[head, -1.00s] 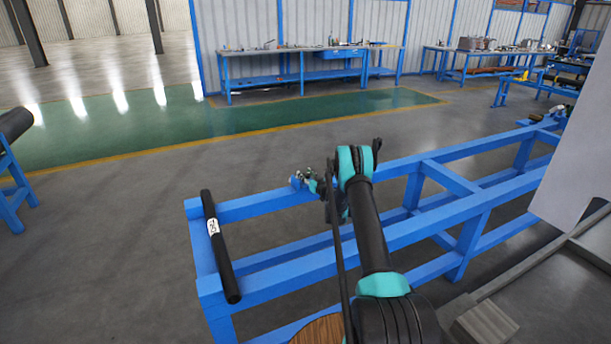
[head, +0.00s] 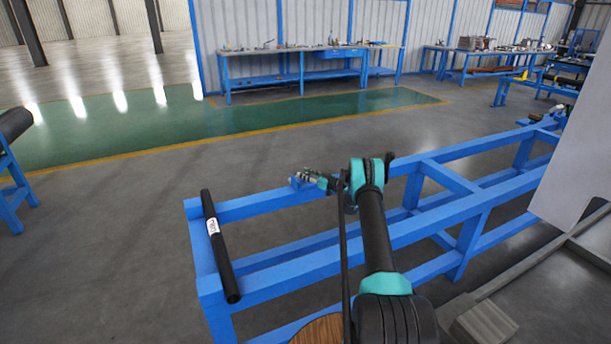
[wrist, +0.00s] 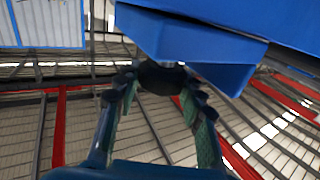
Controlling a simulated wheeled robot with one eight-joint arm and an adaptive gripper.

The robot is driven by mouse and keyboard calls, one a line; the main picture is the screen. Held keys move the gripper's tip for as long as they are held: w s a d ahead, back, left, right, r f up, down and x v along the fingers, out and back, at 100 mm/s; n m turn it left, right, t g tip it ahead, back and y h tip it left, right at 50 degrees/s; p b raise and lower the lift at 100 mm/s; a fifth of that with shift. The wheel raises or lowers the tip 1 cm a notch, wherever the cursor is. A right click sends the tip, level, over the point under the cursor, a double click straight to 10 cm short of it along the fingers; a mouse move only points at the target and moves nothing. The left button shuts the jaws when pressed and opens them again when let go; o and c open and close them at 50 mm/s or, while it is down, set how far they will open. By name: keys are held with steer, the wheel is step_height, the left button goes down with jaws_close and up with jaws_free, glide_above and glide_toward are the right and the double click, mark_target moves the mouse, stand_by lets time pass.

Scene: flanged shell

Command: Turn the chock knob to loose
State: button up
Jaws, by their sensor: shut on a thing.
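The chock knob (wrist: 160,78) is a dark round knob under a blue bracket in the wrist view. My gripper (wrist: 162,82) has its two fingers on either side of it, shut on it. In the head view my gripper (head: 316,179) is small, at the far beam of the blue frame (head: 260,208), beside a small blue bracket (head: 296,183). The knob cannot be made out there. No marking showing the knob's turn position is readable.
A black roller (head: 222,255) with a white label lies across the frame's left end. A pale panel (head: 575,170) stands at the right. Workbenches (head: 300,52) line the far wall. The floor beyond the frame is clear.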

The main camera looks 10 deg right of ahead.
steer(key=o, duration=1.2)
steer(key=shift+s+d, duration=0.15)
steer(key=v, duration=1.1)
steer(key=shift+s+d, duration=0.25)
steer(key=shift+s, duration=0.05)
steer(key=shift+w+r, duration=0.1)
